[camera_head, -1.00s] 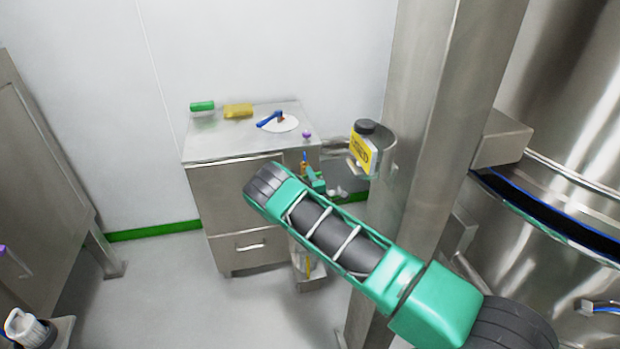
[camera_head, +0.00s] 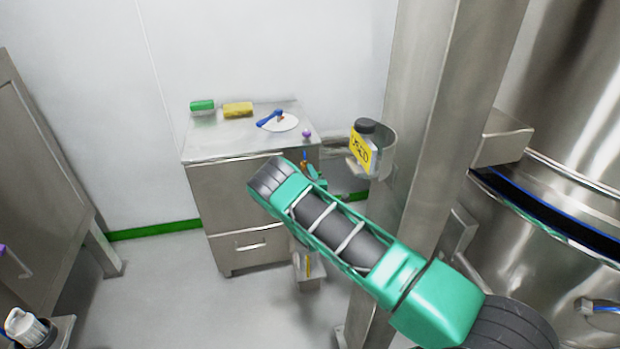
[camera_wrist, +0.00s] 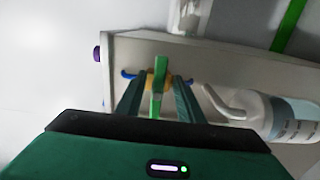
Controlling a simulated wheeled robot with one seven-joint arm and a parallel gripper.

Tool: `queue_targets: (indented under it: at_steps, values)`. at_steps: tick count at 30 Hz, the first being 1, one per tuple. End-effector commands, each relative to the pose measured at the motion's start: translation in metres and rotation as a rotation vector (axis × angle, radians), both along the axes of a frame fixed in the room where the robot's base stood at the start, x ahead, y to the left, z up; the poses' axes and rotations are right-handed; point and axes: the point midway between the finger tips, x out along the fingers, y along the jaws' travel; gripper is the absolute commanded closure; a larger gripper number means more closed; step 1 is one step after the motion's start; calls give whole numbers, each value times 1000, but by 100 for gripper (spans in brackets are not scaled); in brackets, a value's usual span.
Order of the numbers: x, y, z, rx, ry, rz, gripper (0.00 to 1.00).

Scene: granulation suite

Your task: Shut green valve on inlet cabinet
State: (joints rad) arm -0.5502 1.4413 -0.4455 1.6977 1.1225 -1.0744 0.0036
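In the wrist view, the green valve handle (camera_wrist: 159,74) stands upright on a brass-coloured body (camera_wrist: 149,84), with blue ends showing on both sides. My gripper (camera_wrist: 160,88) is open, with one finger on each side of the green handle and a visible gap on both sides. In the head view, the steel inlet cabinet (camera_head: 228,200) stands against the wall. My gripper (camera_head: 315,182) is at the cabinet's right side, partly hidden behind my forearm. A small blue and orange fitting (camera_head: 304,160) shows beside it; the green handle cannot be made out clearly there.
A yellow-labelled container (camera_head: 362,150) hangs by the steel column (camera_head: 425,120). A white bottle (camera_wrist: 262,112) lies close right of my fingers.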

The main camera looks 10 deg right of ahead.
Motion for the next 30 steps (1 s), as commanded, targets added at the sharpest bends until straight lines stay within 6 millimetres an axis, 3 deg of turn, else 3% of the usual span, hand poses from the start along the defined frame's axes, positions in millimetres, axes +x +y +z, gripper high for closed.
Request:
queue_targets:
  at_steps: [10,30]
  values:
    - [-7,-1,0,-2,0,-1,66]
    - [-70,2,-6,-6,12,3,66]
